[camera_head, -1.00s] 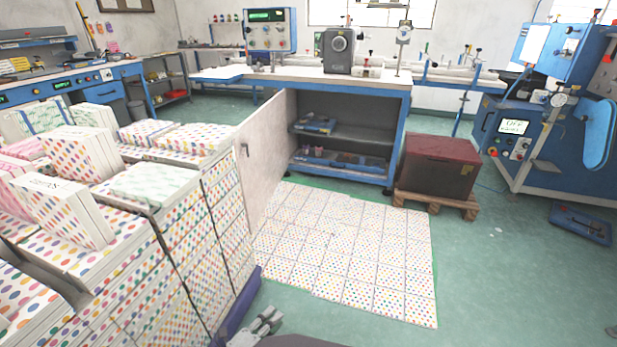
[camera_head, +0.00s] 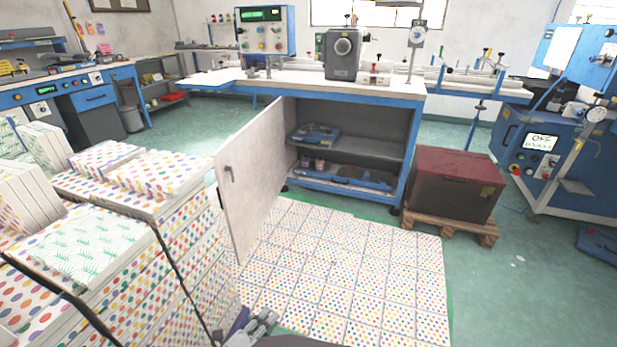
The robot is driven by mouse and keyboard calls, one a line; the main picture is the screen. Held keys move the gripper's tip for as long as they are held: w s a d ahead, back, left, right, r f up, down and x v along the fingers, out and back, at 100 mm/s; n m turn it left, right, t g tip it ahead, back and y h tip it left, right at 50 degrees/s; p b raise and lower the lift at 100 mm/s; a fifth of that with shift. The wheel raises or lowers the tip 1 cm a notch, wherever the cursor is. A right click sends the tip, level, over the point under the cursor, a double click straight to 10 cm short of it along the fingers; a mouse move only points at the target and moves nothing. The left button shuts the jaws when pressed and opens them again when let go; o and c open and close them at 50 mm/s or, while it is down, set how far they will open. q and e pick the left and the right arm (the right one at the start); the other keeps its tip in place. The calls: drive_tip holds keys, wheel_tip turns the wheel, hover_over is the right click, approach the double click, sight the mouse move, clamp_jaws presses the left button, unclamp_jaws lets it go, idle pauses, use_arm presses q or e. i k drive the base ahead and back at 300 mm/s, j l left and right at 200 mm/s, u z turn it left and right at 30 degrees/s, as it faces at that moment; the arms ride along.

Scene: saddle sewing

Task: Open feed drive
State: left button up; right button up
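No part can be surely picked out as the feed drive. A blue-framed workbench (camera_head: 408,150) stands ahead, with a control box (camera_head: 265,32) with a green display and a grey machine head (camera_head: 341,52) on top. The pale cabinet door (camera_head: 250,175) under it stands swung open, with a dark handle (camera_head: 229,173) on it. At the right is a blue machine (camera_head: 525,150) whose small screen (camera_head: 541,142) reads OFF. My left gripper (camera_head: 256,326) is low at the bottom edge, well short of these; its finger gap is unclear. My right gripper is out of view.
Stacked dotted boxes (camera_head: 165,215) fill the left, close to my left gripper. Dotted tiles (camera_head: 340,265) cover the floor ahead. A dark red box (camera_head: 454,180) sits on a wooden pallet (camera_head: 485,232). Green floor (camera_head: 500,285) is clear at the right.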

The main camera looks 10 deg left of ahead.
sight(318, 138)
drive_tip(key=i, duration=0.65)
drive_tip(key=i+u, duration=0.15)
drive_tip(key=i, duration=1.1)
drive_tip(key=i+l+u, duration=0.15)
drive_tip(key=i, duration=0.5)
drive_tip(key=i+l, duration=0.1)
drive_tip(key=i, duration=0.55)
drive_tip(key=i+l+u, duration=0.1)
drive_tip(key=i, duration=0.55)
